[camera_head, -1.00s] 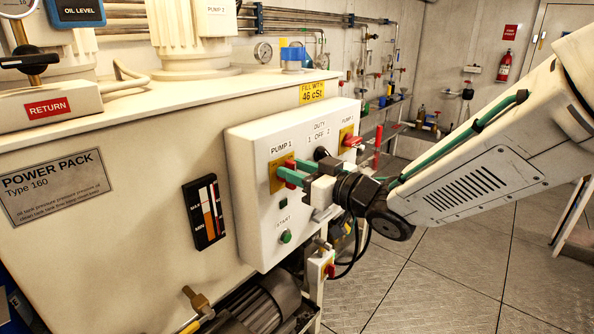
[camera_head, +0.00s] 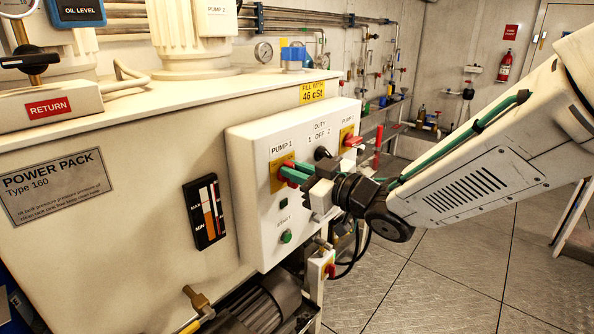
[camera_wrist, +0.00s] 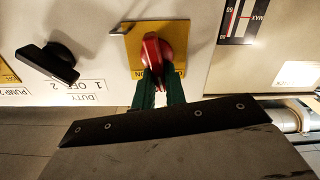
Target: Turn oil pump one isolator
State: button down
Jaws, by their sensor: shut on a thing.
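The pump 1 isolator is a red rotary handle (camera_wrist: 151,50) on a yellow plate (camera_wrist: 178,38), below the PUMP 1 label on the white control box (camera_head: 255,231). My gripper (camera_head: 290,172) reaches it from the right. In the wrist view, my green fingers (camera_wrist: 158,86) are shut on the handle, one on each side of its lower end. The handle points roughly along the fingers in that view. In the head view the fingers and wrist hide much of it, though the yellow plate (camera_head: 275,178) shows around it.
A black duty selector (camera_wrist: 50,62) and the red pump 2 isolator (camera_head: 352,140) sit to the right on the box in the head view. A green start button (camera_head: 286,237) is below. A small box with a red knob (camera_head: 330,270) stands lower right. Open floor lies right.

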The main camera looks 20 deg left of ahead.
jog(key=n, duration=0.5)
jog(key=s+n, duration=0.1)
jog(key=n, duration=0.2)
jog(key=shift+a+f, duration=0.2)
jog(key=shift+f, duration=0.15)
jog(key=n, duration=0.3)
jog(key=shift+s+f+n, duration=0.1)
jog(key=shift+f+n, duration=0.15)
jog(key=shift+n, duration=0.15)
jog(key=shift+f+n, duration=0.15)
jog(key=shift+n, duration=0.8)
jog(key=shift+f+n, duration=0.15)
jog(key=shift+n, duration=0.8)
jog(key=c, duration=1.4)
grip_release()
jog(key=shift+c, duration=0.2)
